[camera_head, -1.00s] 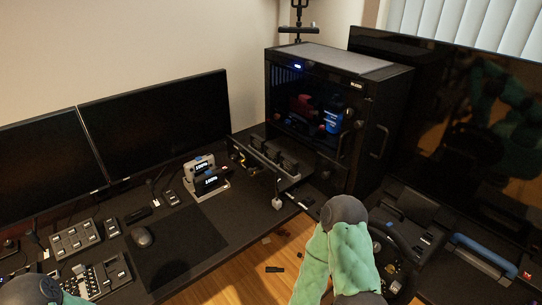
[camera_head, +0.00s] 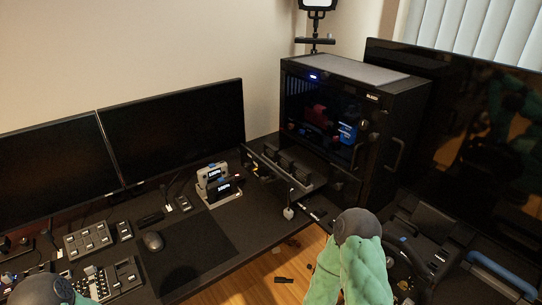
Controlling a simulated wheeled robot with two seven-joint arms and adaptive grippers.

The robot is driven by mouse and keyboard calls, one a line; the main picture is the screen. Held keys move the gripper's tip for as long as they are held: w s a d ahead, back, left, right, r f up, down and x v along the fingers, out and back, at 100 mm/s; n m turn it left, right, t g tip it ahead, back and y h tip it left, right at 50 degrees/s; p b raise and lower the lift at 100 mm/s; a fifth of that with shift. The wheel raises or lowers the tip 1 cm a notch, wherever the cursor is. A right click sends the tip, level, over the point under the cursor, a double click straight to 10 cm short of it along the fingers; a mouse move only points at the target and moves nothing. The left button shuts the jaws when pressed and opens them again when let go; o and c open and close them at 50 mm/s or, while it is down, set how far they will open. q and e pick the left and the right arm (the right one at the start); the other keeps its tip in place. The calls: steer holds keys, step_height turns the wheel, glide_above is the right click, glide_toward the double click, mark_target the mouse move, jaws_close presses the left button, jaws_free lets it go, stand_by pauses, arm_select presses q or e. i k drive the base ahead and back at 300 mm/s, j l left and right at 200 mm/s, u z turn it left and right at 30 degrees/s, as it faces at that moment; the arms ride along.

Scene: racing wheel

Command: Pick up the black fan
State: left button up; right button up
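I cannot make out a black fan for certain in the head view. A long dark panel (camera_head: 284,164) with blocky parts on it lies at the front of the black computer case, too dark to identify. My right arm shows only as a green-covered section with a dark joint at the bottom, right of centre. My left arm shows only as a small piece at the bottom left corner. Neither gripper is visible.
A black computer case (camera_head: 392,125) stands on the desk (camera_head: 265,215). Two monitors (camera_head: 175,130) are at left, a large screen (camera_head: 470,125) at right. A mouse (camera_head: 153,241), control boxes (camera_head: 88,240) and a small display stand (camera_head: 217,186) occupy the desk.

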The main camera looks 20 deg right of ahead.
mark_target(270, 150)
steer(key=i+l+u, duration=0.4)
steer(key=l+u, duration=0.2)
steer(key=i+l+u, duration=0.25)
steer(key=l, duration=0.2)
steer(key=k, duration=0.1)
